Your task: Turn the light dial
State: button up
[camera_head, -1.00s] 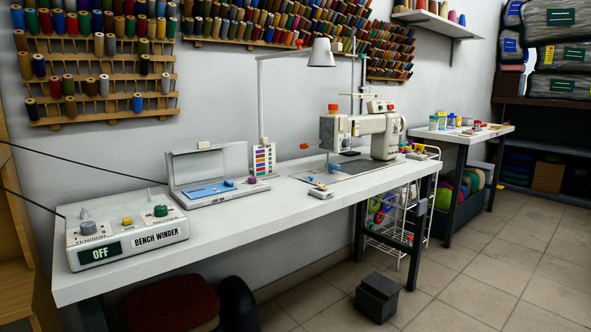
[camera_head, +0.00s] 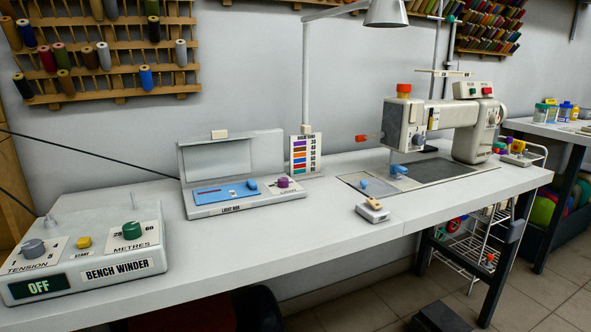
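A light box (camera_head: 246,209) with a raised grey lid stands on the white bench, left of the middle. A purple dial (camera_head: 282,182) sits on the right of its base, on a pale plate with print too small to read. A blue slider or knob (camera_head: 252,184) sits beside it on a blue panel. I cannot tell from lettering which control is the light dial. A chart with coloured bars and numbers (camera_head: 305,155) stands behind the box. My gripper is not in view.
A bench winder (camera_head: 116,270) reading OFF stands at the front left. A sewing machine (camera_head: 440,125) stands at the right, with a small block (camera_head: 373,210) in front. A lamp (camera_head: 386,14) hangs above. The bench front (camera_head: 290,240) between winder and block is clear.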

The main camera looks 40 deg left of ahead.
aim_at(283, 183)
jog(key=u, duration=0.35)
jog(key=i, duration=0.65)
jog(key=u, duration=0.65)
